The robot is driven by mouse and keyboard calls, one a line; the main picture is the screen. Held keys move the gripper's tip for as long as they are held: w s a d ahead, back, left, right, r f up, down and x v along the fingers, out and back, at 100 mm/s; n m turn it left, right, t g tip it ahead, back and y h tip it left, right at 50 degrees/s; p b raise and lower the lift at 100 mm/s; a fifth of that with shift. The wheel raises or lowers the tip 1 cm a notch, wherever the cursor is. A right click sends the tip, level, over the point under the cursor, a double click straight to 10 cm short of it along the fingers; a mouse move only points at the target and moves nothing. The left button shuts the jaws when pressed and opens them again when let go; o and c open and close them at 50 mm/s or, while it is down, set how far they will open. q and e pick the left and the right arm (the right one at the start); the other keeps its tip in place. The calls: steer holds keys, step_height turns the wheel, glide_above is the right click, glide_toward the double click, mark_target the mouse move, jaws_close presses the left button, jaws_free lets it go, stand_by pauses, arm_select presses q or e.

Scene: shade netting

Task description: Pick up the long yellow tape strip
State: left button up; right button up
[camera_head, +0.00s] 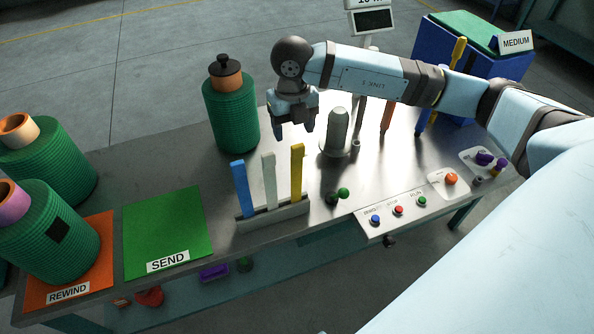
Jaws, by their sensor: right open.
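The long yellow tape strip (297,172) stands upright in a grey slotted holder (273,216) near the middle of the table. A white strip (268,180) and a blue strip (241,187) stand to its left in the same holder. My right gripper (294,128) is open and empty, pointing down above and just behind the yellow strip's top. It looks apart from the strip, though the depth between them is hard to judge. My left gripper is not in view.
A green netting roll (231,112) stands behind the holder, left of my right gripper. A grey rounded post (337,132) stands to the right. A button panel (397,212) lies at the front right. The green SEND mat (168,230) is bare.

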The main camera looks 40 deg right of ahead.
mark_target(297, 144)
steer(key=f, duration=0.2)
steer(key=s+f+p, duration=0.1)
steer(key=f, duration=0.2)
steer(key=shift+s+f, duration=0.2)
steer(key=shift+f, duration=0.7)
jaws_close()
steer(key=shift+r, duration=0.1)
